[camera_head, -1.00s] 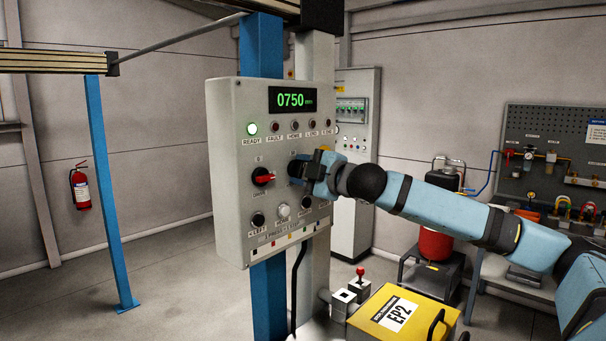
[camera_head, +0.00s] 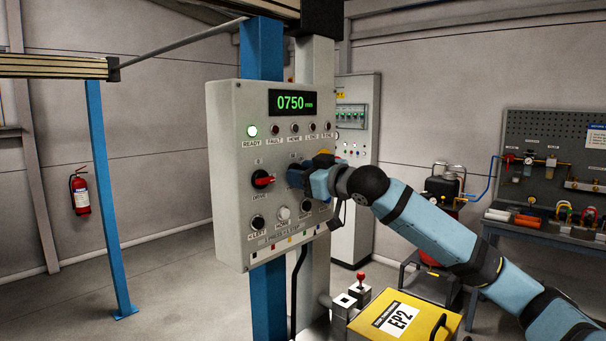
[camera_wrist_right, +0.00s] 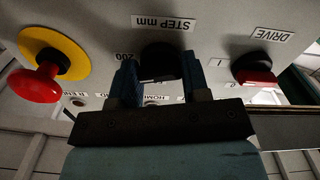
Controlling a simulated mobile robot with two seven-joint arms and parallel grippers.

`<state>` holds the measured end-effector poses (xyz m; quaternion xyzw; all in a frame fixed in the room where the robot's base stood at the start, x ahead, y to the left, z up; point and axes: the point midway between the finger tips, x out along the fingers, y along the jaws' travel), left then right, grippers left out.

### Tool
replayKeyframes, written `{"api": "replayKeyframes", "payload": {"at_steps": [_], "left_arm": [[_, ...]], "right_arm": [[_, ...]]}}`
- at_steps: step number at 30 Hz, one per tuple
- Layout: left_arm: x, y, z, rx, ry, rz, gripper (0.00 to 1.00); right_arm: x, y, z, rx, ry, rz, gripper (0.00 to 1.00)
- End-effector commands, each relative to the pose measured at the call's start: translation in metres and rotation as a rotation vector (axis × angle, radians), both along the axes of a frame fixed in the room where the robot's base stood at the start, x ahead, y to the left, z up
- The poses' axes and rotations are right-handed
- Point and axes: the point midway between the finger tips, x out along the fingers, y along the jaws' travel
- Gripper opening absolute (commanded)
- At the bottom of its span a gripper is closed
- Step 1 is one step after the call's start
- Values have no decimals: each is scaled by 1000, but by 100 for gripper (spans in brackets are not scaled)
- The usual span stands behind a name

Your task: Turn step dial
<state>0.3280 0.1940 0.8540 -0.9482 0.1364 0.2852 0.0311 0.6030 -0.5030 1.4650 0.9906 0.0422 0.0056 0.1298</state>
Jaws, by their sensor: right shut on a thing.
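The grey control panel (camera_head: 228,200) stands upright on the blue column, its display (camera_head: 293,102) reading 0750 mm. The dial's pointer is hidden. My left gripper is not in view.
A red mushroom button (camera_wrist_right: 36,84) on a yellow disc is close beside the gripper. Push buttons (camera_head: 283,212) line the panel below.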

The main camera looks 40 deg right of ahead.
Motion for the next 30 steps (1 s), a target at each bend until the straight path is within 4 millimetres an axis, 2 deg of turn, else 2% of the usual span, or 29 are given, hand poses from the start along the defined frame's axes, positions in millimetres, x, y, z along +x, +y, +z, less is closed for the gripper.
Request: {"api": "replayKeyframes", "payload": {"at_steps": [12, 30], "left_arm": [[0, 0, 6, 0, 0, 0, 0], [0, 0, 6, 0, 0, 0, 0]], "right_arm": [[0, 0, 0, 229, 20, 0, 19], [0, 0, 0, 277, 24, 0, 19]]}}
